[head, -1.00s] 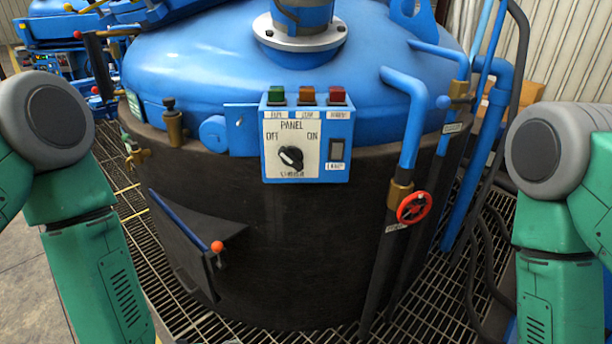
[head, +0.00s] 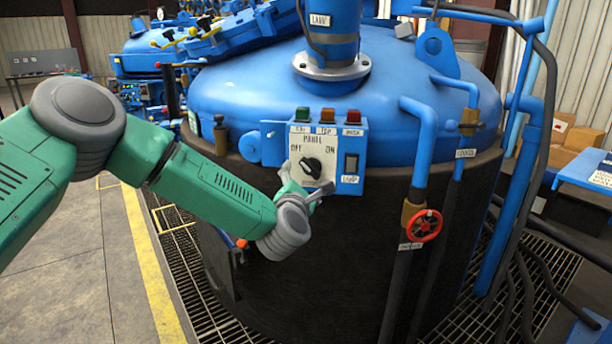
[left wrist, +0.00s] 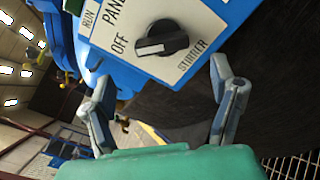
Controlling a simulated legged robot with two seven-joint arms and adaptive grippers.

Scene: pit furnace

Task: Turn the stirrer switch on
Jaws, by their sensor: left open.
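The blue control panel (head: 350,130) is fixed to the front of the furnace, with a white plate marked OFF on the left and ON on the right. The black rotary stirrer switch (head: 310,167) sits low on this plate, its pale mark turned toward OFF. In the left wrist view the switch (left wrist: 162,38) stands above the gap between the fingers, near the STIRRER label. My left gripper (head: 304,181) is open and empty just in front of the panel; in the left wrist view its fingers (left wrist: 160,78) are spread, apart from the switch. My right gripper is out of view.
A red valve wheel (head: 424,225) and blue pipes stand to the right. A brass fitting (head: 221,134) is to the left.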

